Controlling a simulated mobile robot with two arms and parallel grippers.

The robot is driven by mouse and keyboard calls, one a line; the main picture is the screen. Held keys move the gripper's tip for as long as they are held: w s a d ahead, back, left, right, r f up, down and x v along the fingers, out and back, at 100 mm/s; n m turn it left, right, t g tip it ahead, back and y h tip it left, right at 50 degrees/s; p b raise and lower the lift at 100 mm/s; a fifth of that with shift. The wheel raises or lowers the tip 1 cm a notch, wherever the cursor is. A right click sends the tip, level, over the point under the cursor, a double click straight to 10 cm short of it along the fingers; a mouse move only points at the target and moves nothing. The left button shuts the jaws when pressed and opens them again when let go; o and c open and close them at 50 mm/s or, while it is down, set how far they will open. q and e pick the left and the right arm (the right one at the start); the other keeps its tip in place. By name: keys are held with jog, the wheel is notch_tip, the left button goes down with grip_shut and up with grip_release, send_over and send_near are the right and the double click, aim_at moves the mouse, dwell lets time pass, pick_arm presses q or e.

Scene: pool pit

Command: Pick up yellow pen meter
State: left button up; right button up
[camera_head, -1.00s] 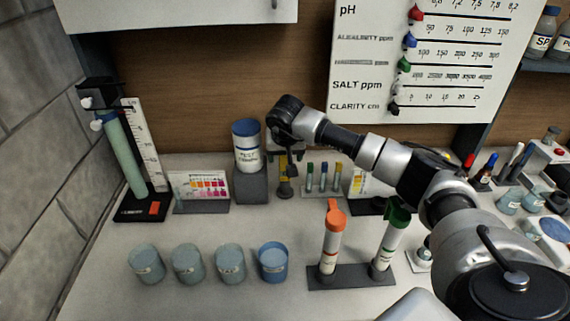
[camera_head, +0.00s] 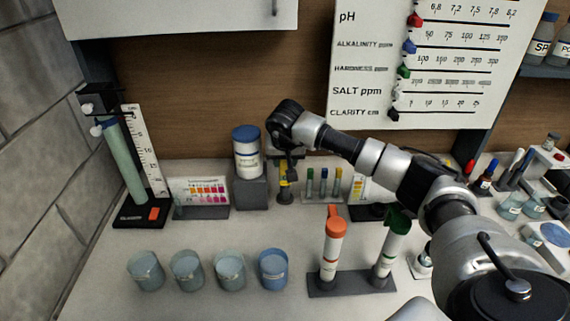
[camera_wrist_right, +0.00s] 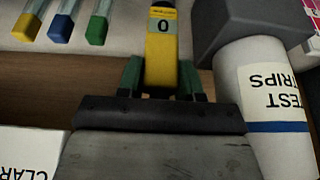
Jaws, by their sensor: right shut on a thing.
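The yellow pen meter (camera_wrist_right: 162,50) has a small grey display reading 0 and stands between the fingers of my right gripper (camera_wrist_right: 163,80) in the right wrist view. The gripper is shut on it. In the head view the meter (camera_head: 284,174) is a small yellow strip below my right gripper (camera_head: 286,160), near the back wall; its lower end is by a dark stand. The gripper covers its upper part. My left gripper is not in view.
A test strips tub (camera_head: 247,157) on a grey block (camera_head: 251,191) stands close left of the meter. Vials with coloured caps (camera_head: 323,184) stand close right. Several cups (camera_head: 230,270) and two capped tubes (camera_head: 331,250) are nearer the front, with bare counter between.

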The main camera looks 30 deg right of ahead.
jog(key=shift+r, duration=0.5)
notch_tip(320, 180, up, 3)
jog(key=shift+w+f+b, duration=0.1)
jog(key=shift+f+b, duration=0.1)
jog(key=shift+b, duration=0.5)
jog(key=s+r+b, duration=0.1)
jog(key=s+r, duration=0.2)
jog(key=s, duration=0.3)
jog(key=s+d+r+b, duration=0.1)
jog(key=s+r+b, duration=0.1)
jog(key=s+r, duration=0.2)
jog(key=shift+s, duration=0.9)
